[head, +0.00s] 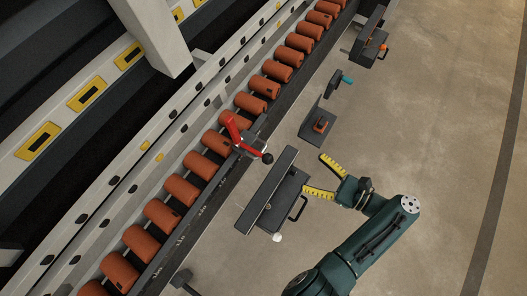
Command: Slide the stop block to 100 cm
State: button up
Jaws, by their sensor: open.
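A red lever (234,132) sits on the rail edge of the roller conveyor, on a grey metal piece with a dark knob (267,158); this looks like the stop block, but I cannot be sure. A dark rail (205,212) runs along the rollers with small pale marks, too small to read; I cannot make out the 100 cm mark. My gripper (313,173) has yellow fingers spread wide apart. It is empty, to the right of the red lever and apart from it, with its fingers near the right end of a dark box with a handle.
The dark box (268,190) with a black handle (298,207) stands out from the rail, between my gripper and the rollers. Further dark brackets (318,124) stick out up the rail. Orange rollers (187,189) line the conveyor. The floor at right is clear.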

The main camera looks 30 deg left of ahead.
aim_at(262, 151)
jog(key=a, duration=0.5)
jog(key=a+m+y+b, duration=0.1)
jog(key=a, duration=0.5)
jog(key=a+y+b, duration=0.1)
jog(key=a, duration=0.4)
jog(key=shift+s+a+f+m, duration=0.2)
jog(key=shift+s+f+m, duration=0.1)
